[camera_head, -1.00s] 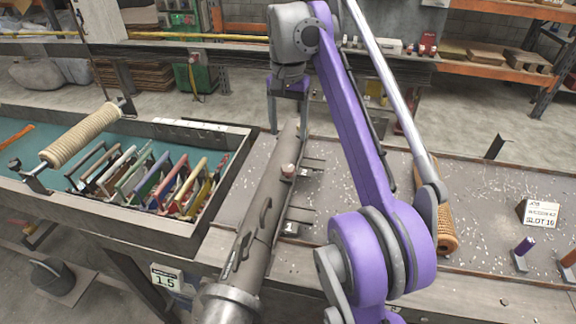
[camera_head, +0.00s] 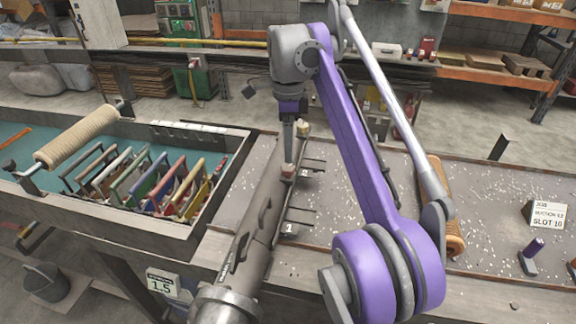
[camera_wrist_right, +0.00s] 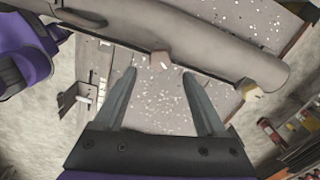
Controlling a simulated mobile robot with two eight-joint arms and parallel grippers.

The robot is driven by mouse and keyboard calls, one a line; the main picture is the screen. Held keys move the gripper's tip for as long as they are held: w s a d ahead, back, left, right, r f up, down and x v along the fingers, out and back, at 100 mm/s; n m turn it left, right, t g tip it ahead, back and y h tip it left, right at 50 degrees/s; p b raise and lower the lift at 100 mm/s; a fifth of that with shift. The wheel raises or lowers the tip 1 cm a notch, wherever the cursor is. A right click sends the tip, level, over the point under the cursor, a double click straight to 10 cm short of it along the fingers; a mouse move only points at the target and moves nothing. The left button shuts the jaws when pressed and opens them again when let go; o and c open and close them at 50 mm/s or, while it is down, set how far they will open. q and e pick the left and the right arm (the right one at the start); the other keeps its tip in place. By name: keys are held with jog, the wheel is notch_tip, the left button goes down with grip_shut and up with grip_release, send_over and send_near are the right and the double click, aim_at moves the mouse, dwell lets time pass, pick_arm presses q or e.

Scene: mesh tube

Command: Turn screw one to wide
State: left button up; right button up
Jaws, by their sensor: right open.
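A grey tube (camera_head: 262,205) runs lengthwise over the bench, and it crosses the top of the right wrist view (camera_wrist_right: 210,52). A pinkish-brown screw head (camera_head: 288,171) stands on it, also in the right wrist view (camera_wrist_right: 160,61). A yellowish screw head (camera_head: 303,128) sits near the tube's far end, also in the right wrist view (camera_wrist_right: 248,89). I cannot tell which is screw one. My right gripper (camera_head: 288,158) points down at the pinkish-brown screw. In the right wrist view its fingers (camera_wrist_right: 159,73) are open, one either side of that screw's line. My left gripper is out of view.
Small plates or rods stick out beside the tube, with a number tag (camera_head: 288,229). A bin of colourful frames (camera_head: 222,207) stands left, with a wound roller (camera_head: 76,138) over it.

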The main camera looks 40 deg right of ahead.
aim_at(288, 167)
notch_tip(288, 167, down, 6)
jog(key=shift+b, duration=0.45)
grip_shut()
